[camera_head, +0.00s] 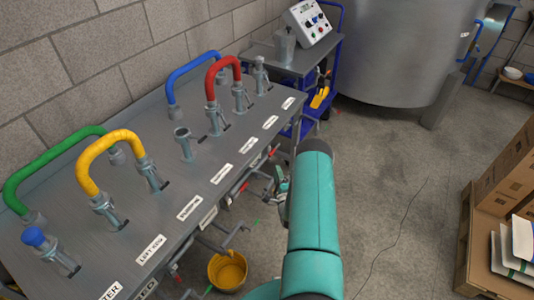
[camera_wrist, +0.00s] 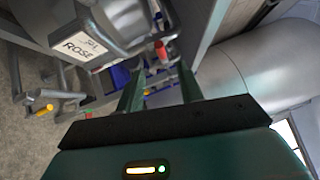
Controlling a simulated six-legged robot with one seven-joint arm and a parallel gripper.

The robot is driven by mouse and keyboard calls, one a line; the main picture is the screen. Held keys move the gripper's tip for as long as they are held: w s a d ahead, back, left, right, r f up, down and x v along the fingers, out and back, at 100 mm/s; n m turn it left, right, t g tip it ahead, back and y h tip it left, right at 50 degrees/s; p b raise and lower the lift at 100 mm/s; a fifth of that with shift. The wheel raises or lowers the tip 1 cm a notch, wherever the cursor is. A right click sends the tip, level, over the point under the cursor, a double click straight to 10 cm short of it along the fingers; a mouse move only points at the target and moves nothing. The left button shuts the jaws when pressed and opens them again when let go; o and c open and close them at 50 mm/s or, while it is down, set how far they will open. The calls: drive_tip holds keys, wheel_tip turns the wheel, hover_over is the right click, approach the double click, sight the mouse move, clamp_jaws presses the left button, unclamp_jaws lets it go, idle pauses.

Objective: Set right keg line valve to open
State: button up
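The valves sit along the front edge of a metal bench (camera_head: 120,235), below a row of labels. A red valve handle (camera_head: 244,186) shows beside my arm. One label (camera_head: 150,250) reads "LEFT KEG"; I cannot read one for the right keg, so I cannot tell which valve is the right keg line's. My gripper (camera_head: 282,182) is near the bench front, mostly hidden by my arm. In the wrist view its two fingers (camera_wrist: 160,90) are apart with nothing held. A red-tipped handle (camera_wrist: 161,50) shows beyond and between them, and a yellow-tipped lever (camera_wrist: 45,109) is at left.
Colored hoses, such as the red one (camera_head: 222,68), arch over the bench. A yellow bucket (camera_head: 228,271) stands on the floor below. A blue cart (camera_head: 305,60) with a control box and a large tank (camera_head: 400,50) are behind. Boxes (camera_head: 505,175) are at right; floor between is clear.

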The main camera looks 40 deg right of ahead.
sight(271, 153)
drive_tip(key=x, duration=1.1)
drive_tip(key=shift+w+d, duration=0.25)
drive_tip(key=shift+d, duration=0.05)
drive_tip(key=shift+c, duration=0.3)
drive_tip(key=shift+r, duration=0.1)
clamp_jaws()
